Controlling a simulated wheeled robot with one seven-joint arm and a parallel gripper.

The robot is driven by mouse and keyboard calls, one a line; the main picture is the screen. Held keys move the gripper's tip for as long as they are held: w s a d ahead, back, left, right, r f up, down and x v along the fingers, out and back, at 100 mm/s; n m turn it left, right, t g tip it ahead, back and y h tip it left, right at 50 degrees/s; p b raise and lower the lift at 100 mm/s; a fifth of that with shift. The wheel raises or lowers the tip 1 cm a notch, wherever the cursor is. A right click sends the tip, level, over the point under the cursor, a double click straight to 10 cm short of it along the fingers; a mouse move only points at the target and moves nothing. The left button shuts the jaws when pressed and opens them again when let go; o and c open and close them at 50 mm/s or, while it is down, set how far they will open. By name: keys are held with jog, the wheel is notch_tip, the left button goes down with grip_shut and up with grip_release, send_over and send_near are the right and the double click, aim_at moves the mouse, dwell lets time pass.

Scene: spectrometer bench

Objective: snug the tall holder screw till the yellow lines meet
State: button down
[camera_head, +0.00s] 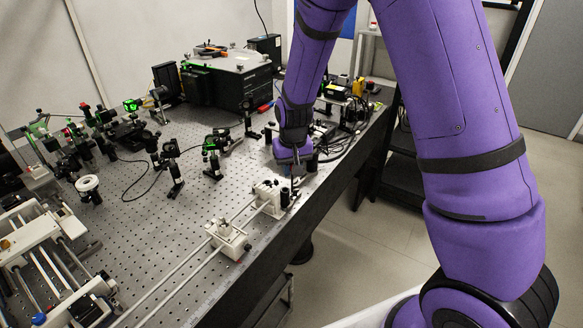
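My gripper (295,165) points down over the front right edge of the optical bench (205,205). It is just above the far white holder (267,190), at its right side. A thin dark shape runs down from the fingers to the holder; I cannot tell if it is a tool or the screw. The fingers are too small here to show open or shut. A nearer white holder (228,240) sits on the same pair of rails (180,272). No yellow lines can be made out, and I cannot tell which holder is the tall one.
Small black optic mounts (170,155) and cables stand behind and left of the rails. A white rail frame (40,250) lies at the lower left. A large black box (228,80) stands at the back. The bench's right edge drops to open floor (360,240).

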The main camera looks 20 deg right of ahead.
jog(key=shift+r, duration=0.15)
jog(key=shift+r, duration=0.75)
jog(key=shift+r, duration=0.1)
jog(key=shift+r, duration=2.4)
jog(key=shift+f, duration=0.1)
